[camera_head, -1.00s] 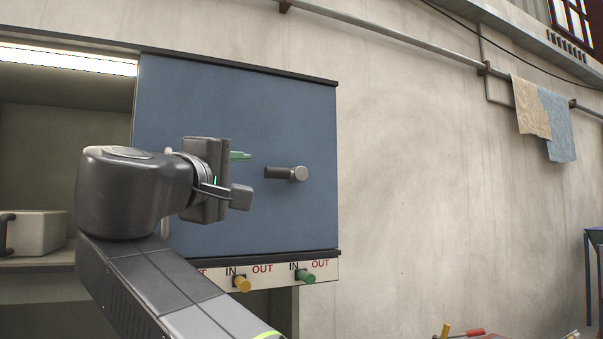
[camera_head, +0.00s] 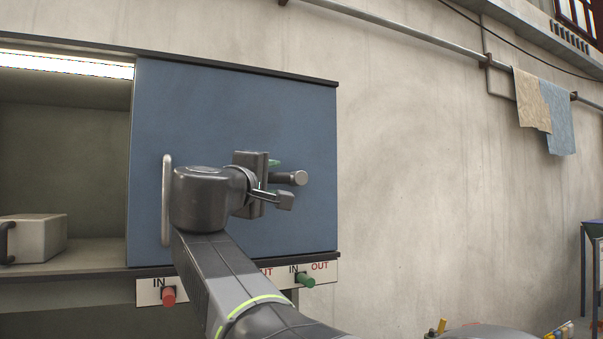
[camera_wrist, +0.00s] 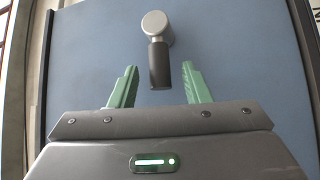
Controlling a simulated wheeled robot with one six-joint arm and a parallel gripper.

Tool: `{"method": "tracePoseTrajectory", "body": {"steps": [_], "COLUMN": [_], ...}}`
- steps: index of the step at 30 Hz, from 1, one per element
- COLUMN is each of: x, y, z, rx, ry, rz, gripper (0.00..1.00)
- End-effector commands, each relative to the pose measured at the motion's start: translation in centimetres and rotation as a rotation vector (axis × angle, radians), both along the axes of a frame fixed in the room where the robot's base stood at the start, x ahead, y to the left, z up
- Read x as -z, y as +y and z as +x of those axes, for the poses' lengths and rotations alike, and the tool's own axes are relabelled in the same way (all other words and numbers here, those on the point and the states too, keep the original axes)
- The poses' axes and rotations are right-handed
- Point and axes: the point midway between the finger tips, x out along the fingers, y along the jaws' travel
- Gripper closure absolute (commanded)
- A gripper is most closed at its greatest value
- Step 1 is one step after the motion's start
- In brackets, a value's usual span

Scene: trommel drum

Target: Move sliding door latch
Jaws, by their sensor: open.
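The latch (camera_head: 299,178) on the blue sliding door (camera_head: 225,105) is a grey round knob with a dark lever pointing left in the head view. In the wrist view the latch (camera_wrist: 157,27) is at the top centre, its dark lever pointing down toward my gripper. My gripper (camera_head: 279,182) is open and empty at the lever's left end. In the wrist view the green fingers of my gripper (camera_wrist: 159,84) stand on either side of the lever's lower end, with clear gaps. Whether the fingers are level with the lever in depth is hard to tell.
A vertical bar handle (camera_head: 167,200) is on the door's left part. Below are a red peg (camera_head: 168,296) and a green peg (camera_head: 306,279) by IN/OUT labels. A pale box (camera_head: 40,238) sits in the open cabinet at left. Bare wall lies to the right.

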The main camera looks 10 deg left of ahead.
Motion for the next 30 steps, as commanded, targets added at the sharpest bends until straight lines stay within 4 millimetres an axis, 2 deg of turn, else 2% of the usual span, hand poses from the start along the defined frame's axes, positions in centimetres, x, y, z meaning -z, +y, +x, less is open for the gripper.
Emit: {"method": "tracePoseTrajectory", "body": {"steps": [6, 14, 17, 21, 30], "x": [-0.22, -0.17, -0.17, -0.17, 0.05], "y": [-0.29, -0.29, -0.29, -0.29, -0.66], "z": [1.16, 1.23, 1.22, 1.22, 1.24], "rx": [0.001, 0.000, 0.000, 0.000, 0.001], "ry": [0.000, 0.000, 0.000, 0.000, -0.004], "rz": [0.000, 0.001, 0.000, 0.000, -0.005], "gripper": [0.57, 0.57, 0.72, 1.00, 1.00]}}
